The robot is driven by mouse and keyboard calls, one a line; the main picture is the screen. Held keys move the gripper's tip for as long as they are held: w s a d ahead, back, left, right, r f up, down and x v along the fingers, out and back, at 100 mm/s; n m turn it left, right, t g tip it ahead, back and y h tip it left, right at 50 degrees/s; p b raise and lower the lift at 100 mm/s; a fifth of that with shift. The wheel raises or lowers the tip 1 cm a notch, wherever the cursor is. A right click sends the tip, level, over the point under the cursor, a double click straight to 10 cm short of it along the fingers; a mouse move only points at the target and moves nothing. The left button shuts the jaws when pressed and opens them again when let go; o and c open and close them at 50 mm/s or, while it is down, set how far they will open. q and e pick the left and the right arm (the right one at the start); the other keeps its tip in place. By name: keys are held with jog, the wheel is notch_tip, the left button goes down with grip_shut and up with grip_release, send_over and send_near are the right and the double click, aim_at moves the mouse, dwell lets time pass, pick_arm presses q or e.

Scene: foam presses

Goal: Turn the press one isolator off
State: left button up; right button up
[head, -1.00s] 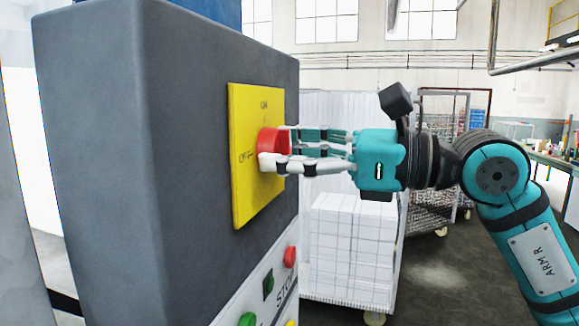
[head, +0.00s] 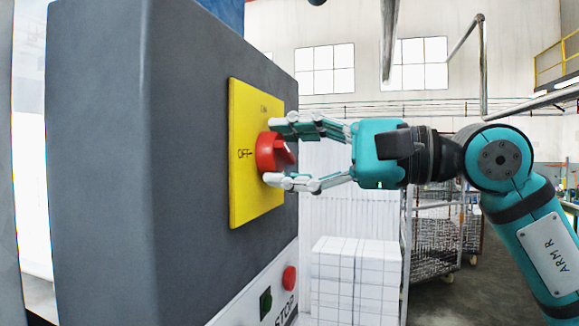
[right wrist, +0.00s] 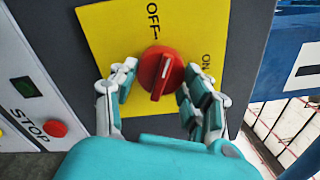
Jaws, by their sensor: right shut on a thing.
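The isolator is a red rotary knob (head: 266,155) on a yellow plate (head: 241,195) on the grey press cabinet. My right gripper (head: 271,153) is shut on the knob, one finger above it and one below. In the right wrist view the knob (right wrist: 150,74) sits between the two fingers (right wrist: 162,74). Its raised grip bar carries a white line whose end points up toward the OFF mark (right wrist: 153,18). The ON mark (right wrist: 206,62) is off to the right there. My left gripper is not in view.
A white panel with a red STOP button (head: 289,279) and a dark green button (head: 265,303) is below the plate. A stack of white blocks (head: 352,275) and wire cages (head: 435,243) stand behind my right arm.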

jog(key=n+b, duration=0.1)
jog(key=n, duration=0.3)
jog(key=shift+n, duration=0.4)
dwell(0.4)
jog(key=o, duration=1.2)
jog(key=shift+c, duration=0.2)
jog(key=shift+d, duration=0.1)
jog(key=v, duration=1.2)
jog(key=shift+r, duration=0.1)
